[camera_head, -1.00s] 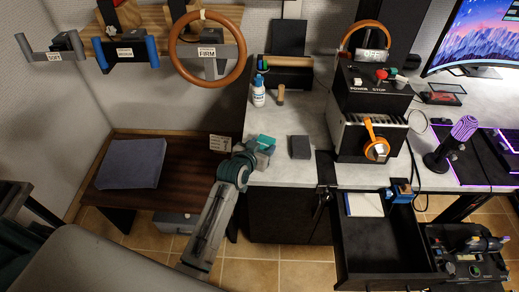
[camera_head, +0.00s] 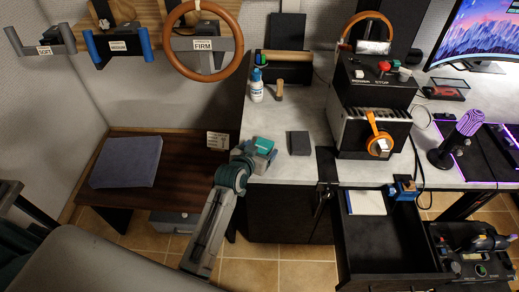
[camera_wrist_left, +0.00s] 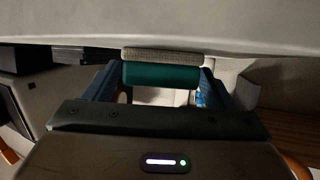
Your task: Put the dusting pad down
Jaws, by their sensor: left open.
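The dusting pad (camera_head: 263,144) is a teal block with a grey pad layer. It is at the near left corner of the grey desk (camera_head: 275,172), and I cannot tell whether it touches the surface. My left gripper (camera_head: 252,156) is at the pad, its arm coming up from below. In the left wrist view the teal block (camera_wrist_left: 161,76) and grey layer (camera_wrist_left: 162,55) lie between my open blue fingers (camera_wrist_left: 155,85), with small gaps at the sides. My right gripper is not in view.
A dark grey block (camera_head: 299,143) lies just right of the pad. A spray bottle (camera_head: 256,86) and a wooden-handled tool (camera_head: 279,92) stand farther back. An open drawer (camera_head: 385,245) juts out at right. A low brown table (camera_head: 180,185) holds a grey cushion (camera_head: 126,162).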

